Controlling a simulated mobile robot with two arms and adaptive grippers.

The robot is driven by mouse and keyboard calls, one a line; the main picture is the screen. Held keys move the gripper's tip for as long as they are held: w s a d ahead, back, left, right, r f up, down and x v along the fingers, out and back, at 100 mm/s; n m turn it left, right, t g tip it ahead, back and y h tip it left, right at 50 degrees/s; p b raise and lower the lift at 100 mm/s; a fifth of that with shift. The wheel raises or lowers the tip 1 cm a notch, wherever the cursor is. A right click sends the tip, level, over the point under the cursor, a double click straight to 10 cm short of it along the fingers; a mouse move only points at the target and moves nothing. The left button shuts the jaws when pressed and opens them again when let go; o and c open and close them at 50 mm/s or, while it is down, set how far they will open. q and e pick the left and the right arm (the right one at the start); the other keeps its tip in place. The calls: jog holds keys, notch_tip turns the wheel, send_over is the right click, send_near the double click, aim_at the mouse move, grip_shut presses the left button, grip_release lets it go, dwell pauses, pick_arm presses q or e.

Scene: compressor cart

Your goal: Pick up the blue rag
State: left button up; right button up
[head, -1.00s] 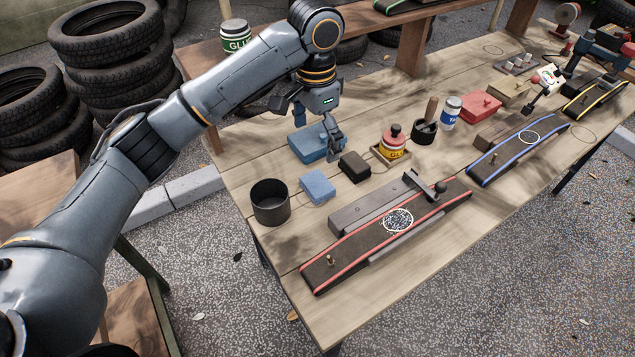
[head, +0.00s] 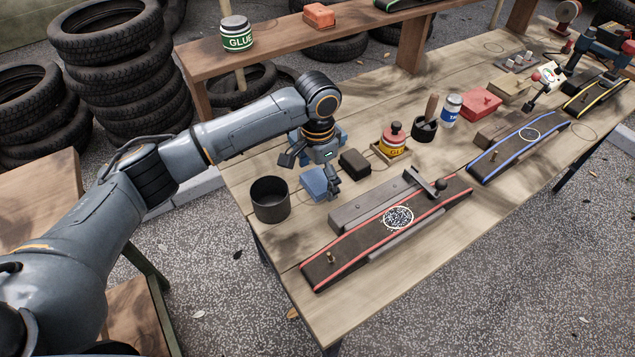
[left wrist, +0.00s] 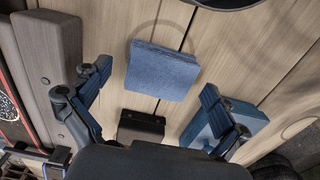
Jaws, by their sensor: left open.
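The blue rag (head: 314,183) is a small folded square lying flat on the wooden workbench (head: 235,170). In the left wrist view the rag (left wrist: 162,72) lies ahead of the open fingers and between their lines. My left gripper (head: 310,172) is above the rag in the head view and hides part of it. In the left wrist view my left gripper (left wrist: 155,95) is open and empty, with its fingers spread wide on either side. The right gripper is not in view.
A dark cup (head: 270,200) stands left of the rag. A black block (head: 355,164) is right of it, and a blue box (left wrist: 240,122) shows beside my finger. A grey bar (head: 375,203) and a red-edged belt (head: 345,258) lie in front.

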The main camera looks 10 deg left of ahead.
aim_at(318, 182)
pick_arm(q)
jog(key=c, duration=1.2)
jog(key=shift+r, duration=0.1)
jog(key=shift+c, duration=0.2)
jog(key=shift+r, duration=0.45)
notch_tip(318, 182, up, 3)
jog(key=shift+s+d+f, duration=0.1)
jog(key=shift+s+f, duration=0.05)
jog(key=shift+f, duration=0.05)
jog(key=s+d+r+p, duration=0.1)
jog(key=s+d+r, duration=0.2)
jog(key=s+r, duration=0.6)
jog(key=s, duration=0.4)
jog(key=shift+s+r+p, duration=0.15)
jog(key=shift+r+p, duration=0.05)
jog(key=shift+p, duration=0.1)
jog(key=shift+d, duration=0.1)
